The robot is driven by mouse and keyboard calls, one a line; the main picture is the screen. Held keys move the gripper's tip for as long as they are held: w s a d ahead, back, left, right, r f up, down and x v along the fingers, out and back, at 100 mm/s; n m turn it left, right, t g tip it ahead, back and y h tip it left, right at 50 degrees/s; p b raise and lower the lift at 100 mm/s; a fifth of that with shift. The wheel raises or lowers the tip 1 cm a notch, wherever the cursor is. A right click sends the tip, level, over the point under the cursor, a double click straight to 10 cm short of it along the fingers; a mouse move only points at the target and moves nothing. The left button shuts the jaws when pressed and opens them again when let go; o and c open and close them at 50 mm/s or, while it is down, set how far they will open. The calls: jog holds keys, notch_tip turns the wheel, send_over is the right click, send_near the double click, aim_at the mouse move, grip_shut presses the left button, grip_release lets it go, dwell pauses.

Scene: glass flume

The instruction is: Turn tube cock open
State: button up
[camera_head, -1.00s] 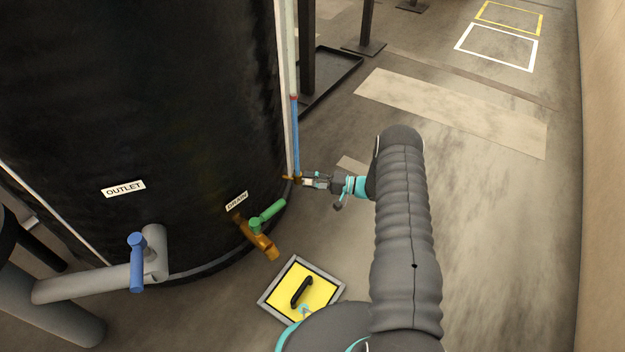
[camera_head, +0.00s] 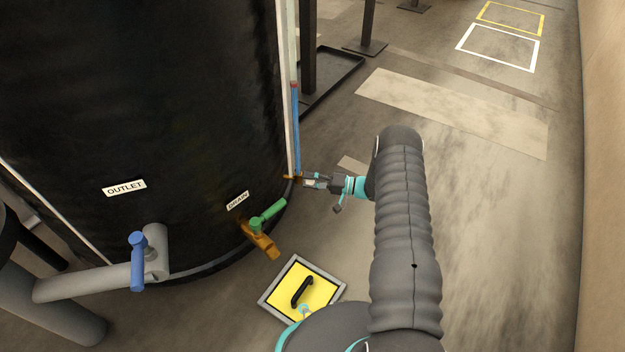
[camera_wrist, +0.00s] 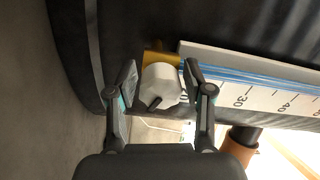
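The tube cock is a small brass fitting (camera_head: 289,178) at the foot of the upright sight tube (camera_head: 296,130), low on the black tank's right edge. In the wrist view its pale, faceted knob (camera_wrist: 162,86) has a dark mark, with brass behind it. My gripper (camera_head: 308,180) is at the cock. In the wrist view my gripper (camera_wrist: 160,80) has one finger on each side of the knob, very close to it. Whether the pads press on it is unclear. The tube holds a blue column topped by a red marker (camera_head: 295,85).
The tank (camera_head: 150,80) also carries a green-handled drain valve (camera_head: 266,216) and a blue-handled outlet valve (camera_head: 137,262). A yellow floor hatch (camera_head: 302,290) lies below my arm. A numbered scale (camera_wrist: 255,90) runs beside the tube. Open floor lies to the right.

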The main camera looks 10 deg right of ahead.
jog(key=shift+d, duration=0.2)
jog(key=v, duration=1.2)
dwell(0.4)
